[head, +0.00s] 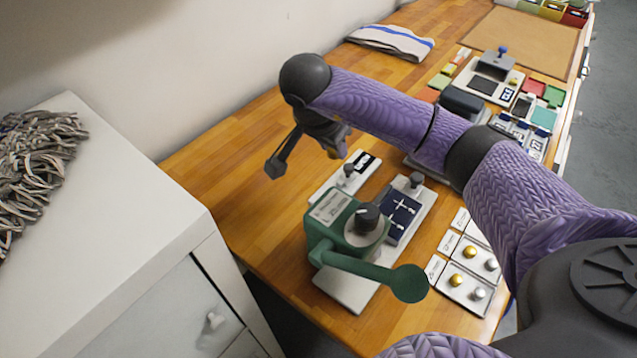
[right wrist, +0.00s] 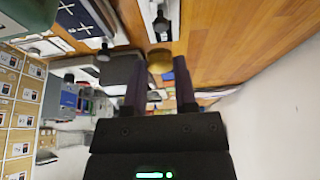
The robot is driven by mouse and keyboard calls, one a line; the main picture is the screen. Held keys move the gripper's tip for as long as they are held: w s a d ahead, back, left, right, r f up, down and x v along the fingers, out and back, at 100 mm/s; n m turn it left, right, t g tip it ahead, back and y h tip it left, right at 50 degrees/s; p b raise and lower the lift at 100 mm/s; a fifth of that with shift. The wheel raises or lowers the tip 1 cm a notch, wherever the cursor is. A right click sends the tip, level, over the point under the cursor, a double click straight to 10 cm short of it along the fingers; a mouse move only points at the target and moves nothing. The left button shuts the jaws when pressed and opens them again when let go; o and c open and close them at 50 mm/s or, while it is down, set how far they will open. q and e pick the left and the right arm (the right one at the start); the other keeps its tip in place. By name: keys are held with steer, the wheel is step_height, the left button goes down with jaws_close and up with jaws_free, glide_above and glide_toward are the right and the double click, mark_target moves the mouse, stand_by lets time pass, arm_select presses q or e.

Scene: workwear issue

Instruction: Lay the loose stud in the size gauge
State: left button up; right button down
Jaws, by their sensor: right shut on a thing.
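My right gripper (head: 331,146) is above the table, over the far side of the green press. It is shut on a gold stud (right wrist: 160,62), which shows between the two dark fingers in the right wrist view. In the head view only a small gold bit of the stud (head: 333,154) shows under the gripper. A narrow white plate with a dark knob and a dark display (head: 363,161), which looks like the size gauge, lies just below and right of the gripper. The stud is apart from it. My left gripper is out of view.
A green press (head: 325,225) with a long lever stands at the near side, beside a dark blue panel (head: 403,212). Trays with gold and silver studs (head: 470,270) lie to the right. A folded cloth (head: 392,42) lies farther back. Bare wood is left of the press.

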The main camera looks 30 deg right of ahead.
step_height(320, 180, down, 12)
steer(key=b, duration=0.2)
steer(key=shift+r+b, duration=0.1)
steer(key=shift+b, duration=0.2)
steer(key=shift+c, duration=2)
jaws_free()
steer(key=shift+r, duration=0.25)
arm_select(q)
steer(key=p, duration=0.3)
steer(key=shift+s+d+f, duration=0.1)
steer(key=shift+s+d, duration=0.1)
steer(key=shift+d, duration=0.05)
arm_select(e)
steer(key=v, duration=1.2)
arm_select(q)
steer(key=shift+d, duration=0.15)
arm_select(e)
steer(key=shift+s+f, duration=0.1)
